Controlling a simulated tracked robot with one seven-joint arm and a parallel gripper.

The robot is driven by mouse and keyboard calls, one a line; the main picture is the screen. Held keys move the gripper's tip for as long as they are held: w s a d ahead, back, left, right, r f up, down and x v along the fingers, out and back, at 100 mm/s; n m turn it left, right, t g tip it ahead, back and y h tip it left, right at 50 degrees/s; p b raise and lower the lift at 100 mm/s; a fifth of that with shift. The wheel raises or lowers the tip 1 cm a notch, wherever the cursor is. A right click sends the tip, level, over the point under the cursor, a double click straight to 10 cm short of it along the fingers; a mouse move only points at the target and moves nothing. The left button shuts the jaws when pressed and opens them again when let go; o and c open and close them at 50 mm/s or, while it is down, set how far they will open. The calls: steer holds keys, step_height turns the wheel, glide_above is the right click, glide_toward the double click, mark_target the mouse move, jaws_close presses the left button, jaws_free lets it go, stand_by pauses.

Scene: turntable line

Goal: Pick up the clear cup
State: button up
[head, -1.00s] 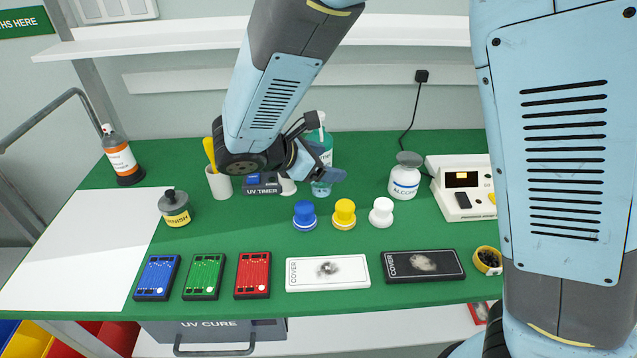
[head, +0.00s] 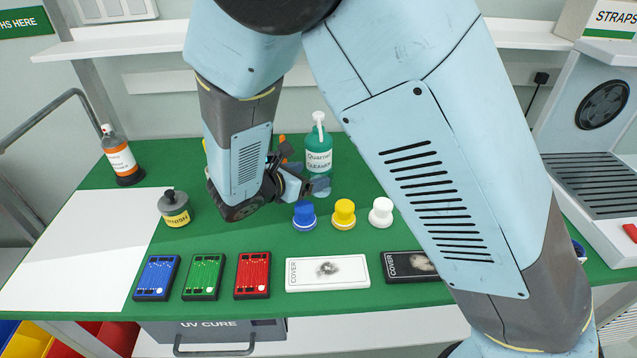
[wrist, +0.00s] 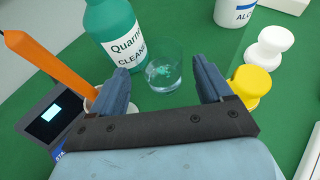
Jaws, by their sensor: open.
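The clear cup (wrist: 163,75) stands on the green table in front of the teal cleaner bottle (wrist: 112,30). In the wrist view it lies ahead of and between the two fingers of my gripper (wrist: 160,67), which is open and empty. In the head view the see-through cup (head: 321,187) shows just below the bottle, right by the fingertips of my gripper (head: 307,184), and is partly covered by them. I cannot tell whether the fingers touch it.
An orange-handled tool (wrist: 45,62) in a white holder is near the left finger, beside a timer (wrist: 48,115). Circuit boards and covers (head: 328,273) line the front.

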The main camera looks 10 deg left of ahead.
mark_target(329, 169)
steer(key=shift+x, duration=2.8)
steer(key=c, duration=0.9)
steer(key=shift+r, duration=0.1)
steer(key=shift+s+r, duration=0.15)
steer(key=shift+r, duration=0.15)
step_height(329, 169, up, 6)
steer(key=s+d, duration=0.2)
steer(key=s, duration=0.7)
steer(key=s+d, duration=0.2)
steer(key=s, duration=0.8)
steer(key=shift+d, duration=0.25)
